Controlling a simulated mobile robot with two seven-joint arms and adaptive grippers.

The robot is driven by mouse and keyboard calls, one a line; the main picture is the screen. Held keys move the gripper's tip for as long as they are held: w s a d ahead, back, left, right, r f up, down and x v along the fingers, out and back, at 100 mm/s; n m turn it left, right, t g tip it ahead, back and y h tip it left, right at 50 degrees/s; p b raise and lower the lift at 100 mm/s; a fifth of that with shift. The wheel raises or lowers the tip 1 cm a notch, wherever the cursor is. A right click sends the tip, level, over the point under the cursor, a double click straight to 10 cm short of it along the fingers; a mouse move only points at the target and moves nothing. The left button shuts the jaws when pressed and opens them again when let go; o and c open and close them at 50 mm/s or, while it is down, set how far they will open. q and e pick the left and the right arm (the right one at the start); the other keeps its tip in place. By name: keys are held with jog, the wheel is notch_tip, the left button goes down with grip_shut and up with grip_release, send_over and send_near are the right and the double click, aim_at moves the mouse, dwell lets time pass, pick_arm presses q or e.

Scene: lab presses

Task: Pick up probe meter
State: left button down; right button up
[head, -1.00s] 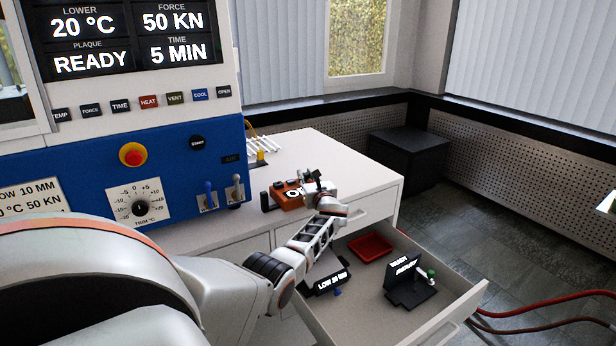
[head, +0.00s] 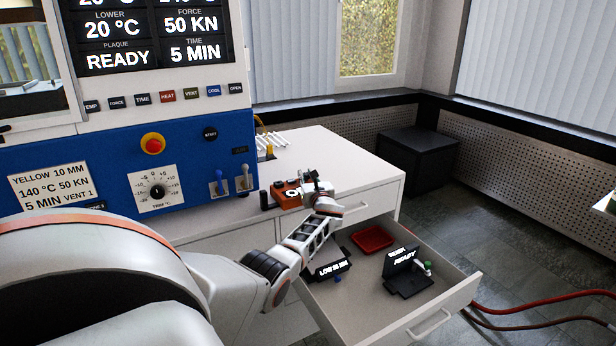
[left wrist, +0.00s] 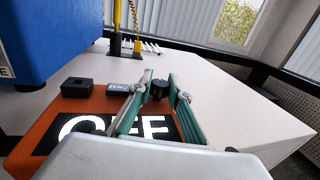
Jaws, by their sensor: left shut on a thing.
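The probe meter (head: 285,195) is an orange box with a dark display on the white cabinet top, beside the blue press. In the left wrist view the meter (left wrist: 42,132) fills the lower left, its lit display reading OFF, partly covered by my gripper. My left gripper (head: 318,187) is over the meter's right side in the head view. In the left wrist view its green-padded fingers (left wrist: 160,82) are on either side of a black knob at the meter's far edge. Whether the meter touches the cabinet top is unclear. My right gripper is out of view.
A yellow probe (head: 269,151) on a coiled cord stands behind the meter, near several white rods. Below, an open drawer (head: 412,326) holds a red tray (head: 371,239) and black labelled blocks (head: 408,283). The cabinet top right of the meter is clear.

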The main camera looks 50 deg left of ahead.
pick_arm(q)
jog(key=shift+s+d, duration=0.1)
jog(key=shift+s, duration=0.1)
jog(key=c, duration=1.8)
grip_release()
jog(key=v, duration=1.2)
